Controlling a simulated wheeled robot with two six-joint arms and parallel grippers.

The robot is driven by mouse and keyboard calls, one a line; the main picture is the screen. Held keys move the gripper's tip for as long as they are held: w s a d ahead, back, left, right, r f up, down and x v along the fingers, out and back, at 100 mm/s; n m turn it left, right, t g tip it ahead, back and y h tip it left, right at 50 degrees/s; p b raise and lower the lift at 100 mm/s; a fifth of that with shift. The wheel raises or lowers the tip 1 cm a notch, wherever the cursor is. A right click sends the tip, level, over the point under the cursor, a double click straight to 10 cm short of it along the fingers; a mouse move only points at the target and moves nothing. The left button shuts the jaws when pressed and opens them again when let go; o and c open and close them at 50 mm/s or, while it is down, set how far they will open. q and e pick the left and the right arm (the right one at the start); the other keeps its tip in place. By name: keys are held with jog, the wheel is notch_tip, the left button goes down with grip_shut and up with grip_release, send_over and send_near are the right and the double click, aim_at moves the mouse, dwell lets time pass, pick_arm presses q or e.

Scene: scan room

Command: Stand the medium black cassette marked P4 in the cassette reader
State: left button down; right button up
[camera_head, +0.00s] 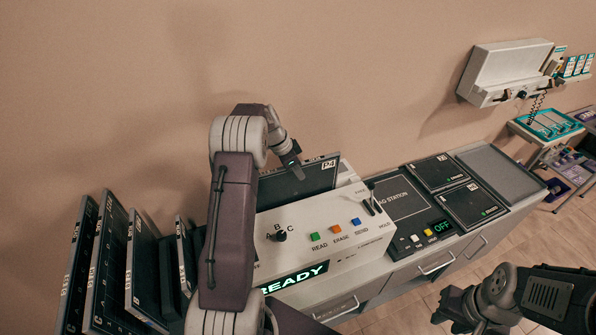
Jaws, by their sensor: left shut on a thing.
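The black cassette marked P4 (309,180) is upright at the back of the cassette reader (325,240), its lower edge hidden behind the reader's front body. I cannot tell whether it rests in the slot or is held just above it. My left gripper (294,167) is shut on its top edge, left of the white P4 label. My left arm hides the reader's left end. The reader's display reads READY. My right gripper (447,306) is low at the right, away from the reader; its fingers are too dark to judge.
Several black cassettes (108,265) stand in a row at the left. Right of the reader are a tag station (398,200) showing OFF, two flat cassettes (470,204) and an empty grey tray (497,171). A white wall unit (505,70) hangs at the back right.

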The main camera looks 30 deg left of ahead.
pick_arm(q)
jog(key=c, duration=1.3)
grip_release()
jog(key=shift+c, duration=0.2)
jog(key=shift+s+r, duration=0.1)
jog(key=b+v, duration=0.2)
jog(key=v, duration=0.7)
jog(key=shift+r, duration=0.1)
